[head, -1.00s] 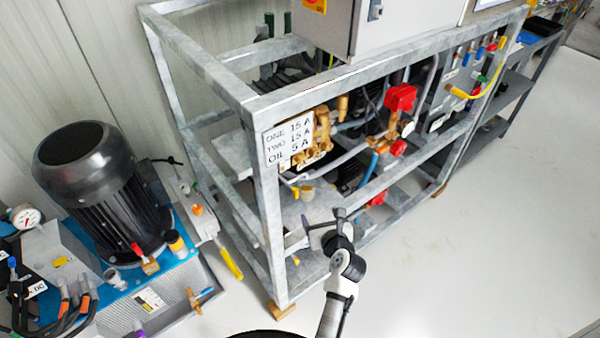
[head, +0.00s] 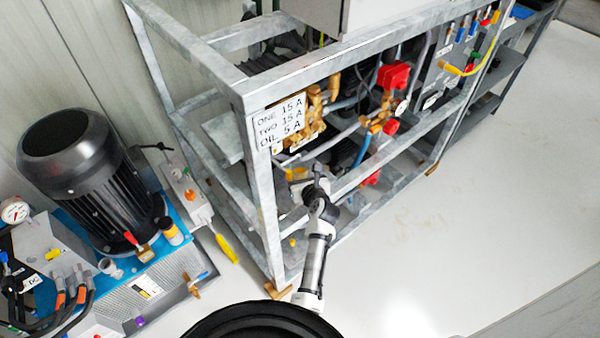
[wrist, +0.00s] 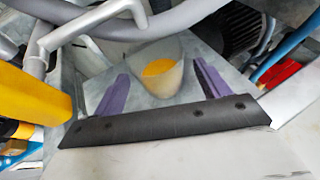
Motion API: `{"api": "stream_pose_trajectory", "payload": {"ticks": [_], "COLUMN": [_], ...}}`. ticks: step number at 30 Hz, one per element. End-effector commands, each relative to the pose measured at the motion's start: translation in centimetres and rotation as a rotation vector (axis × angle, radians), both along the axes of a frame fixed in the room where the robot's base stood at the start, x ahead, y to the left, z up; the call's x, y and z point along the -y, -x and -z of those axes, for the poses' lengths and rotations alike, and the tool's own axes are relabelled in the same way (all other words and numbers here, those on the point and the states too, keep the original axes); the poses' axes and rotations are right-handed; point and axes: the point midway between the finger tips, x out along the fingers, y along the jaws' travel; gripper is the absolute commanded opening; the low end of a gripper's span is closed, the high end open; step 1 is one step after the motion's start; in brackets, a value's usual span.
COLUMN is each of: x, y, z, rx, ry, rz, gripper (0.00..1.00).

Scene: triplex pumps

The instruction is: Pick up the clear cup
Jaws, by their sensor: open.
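The clear cup (wrist: 158,76) shows in the wrist view, with yellow-orange contents. It stands on a grey metal surface (wrist: 90,62) inside the frame. My gripper (wrist: 160,69) is open, with its two purple fingers on either side of the cup in the picture. The cup appears between or just beyond the fingertips; I cannot tell whether they touch it. In the head view, my gripper (head: 316,172) reaches into the galvanized frame (head: 262,195) below the number sign. The cup is small and partly hidden there.
Grey pipes (wrist: 110,18) cross above the cup in the wrist view. A yellow part (wrist: 32,92) is close on the left, and a blue pipe (wrist: 287,48) and red part (wrist: 278,76) are on the right. A black motor (head: 85,170) stands left of the frame. The floor at right is clear.

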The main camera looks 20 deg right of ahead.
Motion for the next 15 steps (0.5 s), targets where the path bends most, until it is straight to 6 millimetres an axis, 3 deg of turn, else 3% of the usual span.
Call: {"api": "stream_pose_trajectory", "payload": {"ticks": [6, 14, 15], "x": [0.1, 0.1, 0.1], "y": [-2.2, -2.4, -2.4], "z": [1.0, 1.0, 1.0], "rx": [-0.001, 0.0, 0.0], "ry": [-0.001, -0.001, -0.001], "rz": [0.0, 0.0, 0.0], "gripper": [0.75, 0.75, 0.7]}}
